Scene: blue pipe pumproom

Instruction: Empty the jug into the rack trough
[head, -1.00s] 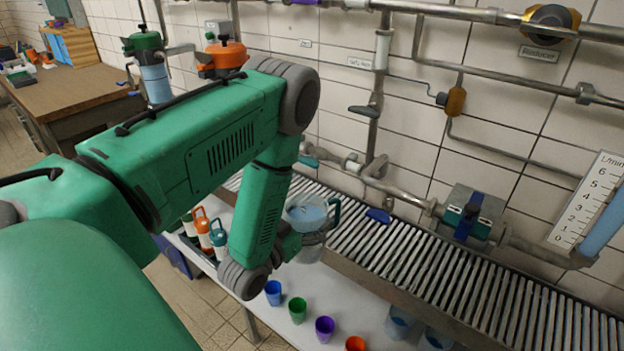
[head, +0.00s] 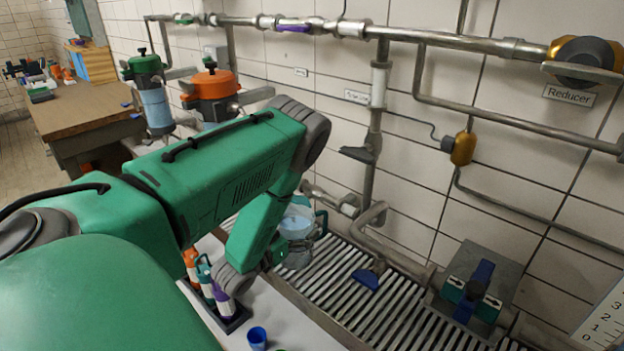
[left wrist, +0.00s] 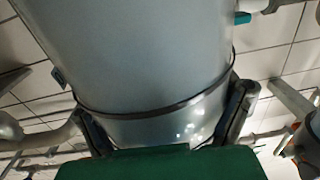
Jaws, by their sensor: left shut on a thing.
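The clear jug (head: 297,222) has a teal handle on its right and pale blue liquid inside. It looks about upright in the head view, in front of the slatted rack trough (head: 405,312) along the wall. I cannot tell its height over the slats. My left gripper (head: 280,250) is shut around the jug's side, partly hidden by my arm. In the left wrist view the jug (left wrist: 150,50) fills the middle, with a gripper finger on each side. My right gripper is not in view.
A teal and blue valve (head: 472,290) is farther right. Several bottles (head: 218,295) stand in a dark holder below my forearm. A blue cup (head: 257,338) stands on the white table. Pipes line the wall.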

